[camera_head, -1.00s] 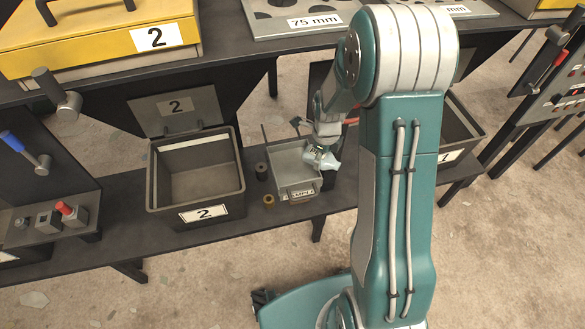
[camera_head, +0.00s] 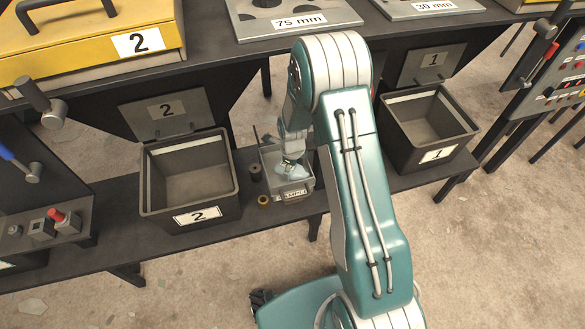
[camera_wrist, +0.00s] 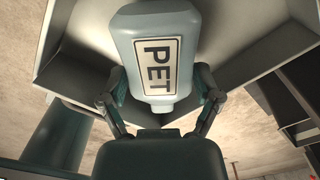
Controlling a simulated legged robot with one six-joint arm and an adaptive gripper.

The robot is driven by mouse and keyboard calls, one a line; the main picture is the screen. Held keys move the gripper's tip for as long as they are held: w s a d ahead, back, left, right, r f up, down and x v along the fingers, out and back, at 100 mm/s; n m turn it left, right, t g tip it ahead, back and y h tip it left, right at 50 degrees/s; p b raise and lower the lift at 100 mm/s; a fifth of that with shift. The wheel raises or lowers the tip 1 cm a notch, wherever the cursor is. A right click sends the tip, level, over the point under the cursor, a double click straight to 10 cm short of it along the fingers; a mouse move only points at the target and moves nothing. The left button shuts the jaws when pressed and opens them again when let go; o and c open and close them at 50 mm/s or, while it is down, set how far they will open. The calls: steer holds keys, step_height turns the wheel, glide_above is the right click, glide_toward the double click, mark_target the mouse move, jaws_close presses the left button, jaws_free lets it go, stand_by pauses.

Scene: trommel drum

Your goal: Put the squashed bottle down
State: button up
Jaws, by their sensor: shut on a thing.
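The squashed bottle (camera_wrist: 183,22) is pale blue-grey with a white PET label and fills the top middle of the wrist view. My gripper (camera_wrist: 160,76) is shut on it, one finger on each side near its narrow end. In the head view, the bottle (camera_head: 291,171) shows small and pale below my gripper (camera_head: 290,161), over the small grey sample tray (camera_head: 306,185). The tray's pale walls (camera_wrist: 62,82) surround the bottle in the wrist view. Whether the bottle touches the tray floor cannot be told.
Open bin 2 (camera_head: 147,183) stands left of the tray and open bin 1 (camera_head: 399,146) to the right. A dark cylinder (camera_head: 255,172) and a brass ring (camera_head: 263,200) sit beside the tray's left wall. The upper shelf (camera_head: 215,60) overhangs behind.

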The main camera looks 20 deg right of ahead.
steer(key=o, duration=0.6)
steer(key=shift+a+f, duration=0.1)
steer(key=shift+o, duration=0.6)
steer(key=shift+a, duration=0.2)
steer(key=shift+d, duration=0.1)
steer(key=shift+r, duration=0.3)
step_height(320, 180, up, 7)
steer(key=shift+r, duration=0.1)
steer(key=shift+s, duration=0.1)
